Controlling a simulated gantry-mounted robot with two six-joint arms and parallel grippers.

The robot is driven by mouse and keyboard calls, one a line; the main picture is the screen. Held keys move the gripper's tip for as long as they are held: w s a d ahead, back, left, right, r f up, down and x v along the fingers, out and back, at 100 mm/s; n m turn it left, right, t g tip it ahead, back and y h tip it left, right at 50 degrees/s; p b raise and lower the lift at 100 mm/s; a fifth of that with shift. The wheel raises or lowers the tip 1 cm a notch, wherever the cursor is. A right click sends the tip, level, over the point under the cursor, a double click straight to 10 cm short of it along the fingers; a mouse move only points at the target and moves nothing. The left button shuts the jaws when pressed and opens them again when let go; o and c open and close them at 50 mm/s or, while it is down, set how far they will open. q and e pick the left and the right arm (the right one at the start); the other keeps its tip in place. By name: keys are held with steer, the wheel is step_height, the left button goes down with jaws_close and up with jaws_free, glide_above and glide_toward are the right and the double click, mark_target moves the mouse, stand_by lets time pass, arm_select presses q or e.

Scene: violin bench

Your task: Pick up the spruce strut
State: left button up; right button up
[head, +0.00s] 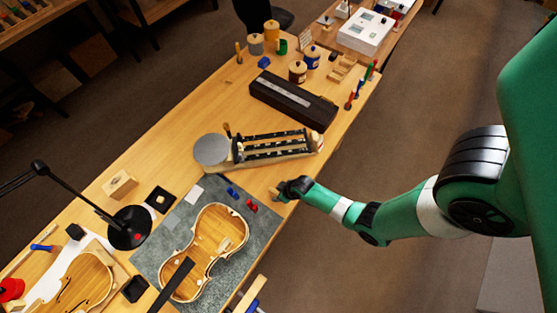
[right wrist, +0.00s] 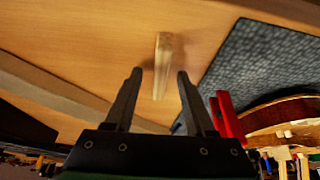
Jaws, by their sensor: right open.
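The spruce strut (right wrist: 167,50) is a short pale wooden stick in the right wrist view. It is between the two dark fingertips of my right gripper (right wrist: 160,73), with a gap on each side. The fingers are open and hold nothing. In the head view my right gripper (head: 284,190) is low at the bench's right edge, close to the upper right corner of the grey mat. The strut (head: 274,192) shows there only as a small pale bit beside the fingers, partly hidden. My left gripper is not in view.
An open violin body (head: 215,235) lies on the grey mat (head: 167,258). Red clamps (head: 251,206) and blue clamps (head: 232,193) are close by; one red clamp (right wrist: 226,115) is beside a finger. A rack with a round disc (head: 211,150) stands behind the gripper.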

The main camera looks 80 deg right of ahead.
steer(key=shift+f, duration=0.2)
stand_by(0.5)
steer(key=shift+c, duration=0.2)
jaws_close()
